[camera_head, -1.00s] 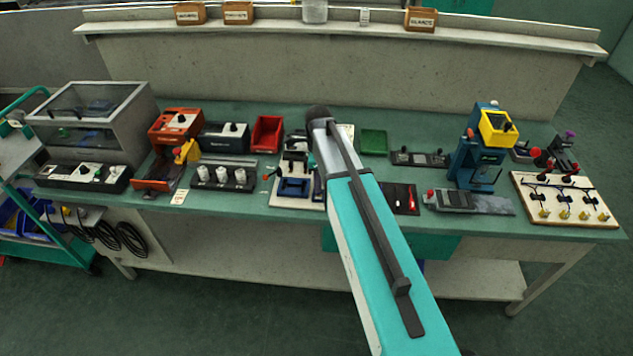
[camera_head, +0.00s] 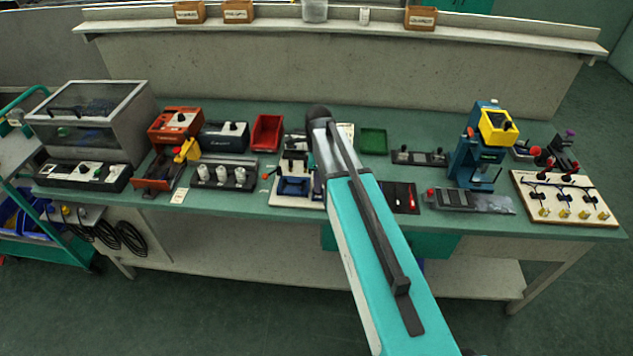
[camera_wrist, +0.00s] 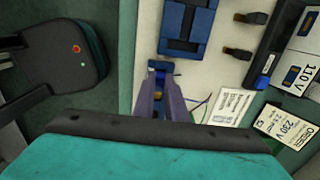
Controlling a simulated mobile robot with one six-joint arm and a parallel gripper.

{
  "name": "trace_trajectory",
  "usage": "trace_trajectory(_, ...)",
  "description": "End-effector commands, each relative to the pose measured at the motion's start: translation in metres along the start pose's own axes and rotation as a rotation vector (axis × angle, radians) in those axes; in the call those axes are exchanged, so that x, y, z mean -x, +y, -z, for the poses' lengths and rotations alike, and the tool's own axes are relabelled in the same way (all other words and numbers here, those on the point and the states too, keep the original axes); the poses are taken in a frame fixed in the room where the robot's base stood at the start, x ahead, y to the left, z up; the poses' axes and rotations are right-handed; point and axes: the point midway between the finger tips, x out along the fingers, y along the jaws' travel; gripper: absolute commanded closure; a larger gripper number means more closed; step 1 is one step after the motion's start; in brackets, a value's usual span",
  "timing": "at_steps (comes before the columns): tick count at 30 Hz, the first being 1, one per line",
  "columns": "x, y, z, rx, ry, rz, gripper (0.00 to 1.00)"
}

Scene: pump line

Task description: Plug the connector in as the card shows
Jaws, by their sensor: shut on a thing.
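In the wrist view my gripper (camera_wrist: 160,88) is shut on a small blue piece (camera_wrist: 160,66), apparently the connector, of which only the end shows between the fingertips. It is over the near left part of a cream board (camera_wrist: 147,30). A blue block with dark slots (camera_wrist: 187,25) sits on the board just beyond the fingertips; I cannot tell whether the held piece touches it. A card reading 230 V (camera_wrist: 283,129) and another reading 110 V (camera_wrist: 300,75) are at the right. In the head view my arm partly hides the board, and the gripper is hidden.
Two black pieces (camera_wrist: 238,53) and a long dark bar (camera_wrist: 267,65) lie right of the blue block. A white printed label (camera_wrist: 230,105) and thin green wires are nearer. A dark rounded device (camera_wrist: 65,55) is at the left. Other stations, including a blue press (camera_head: 477,155), fill the bench.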

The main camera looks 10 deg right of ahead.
Motion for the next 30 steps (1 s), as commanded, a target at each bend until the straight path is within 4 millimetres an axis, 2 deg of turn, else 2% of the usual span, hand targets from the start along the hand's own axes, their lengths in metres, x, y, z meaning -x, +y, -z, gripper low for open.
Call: trace_trajectory(30, -0.0048, 0.0001, -0.0005, 0.001, 0.0, 0.0, 1.0)
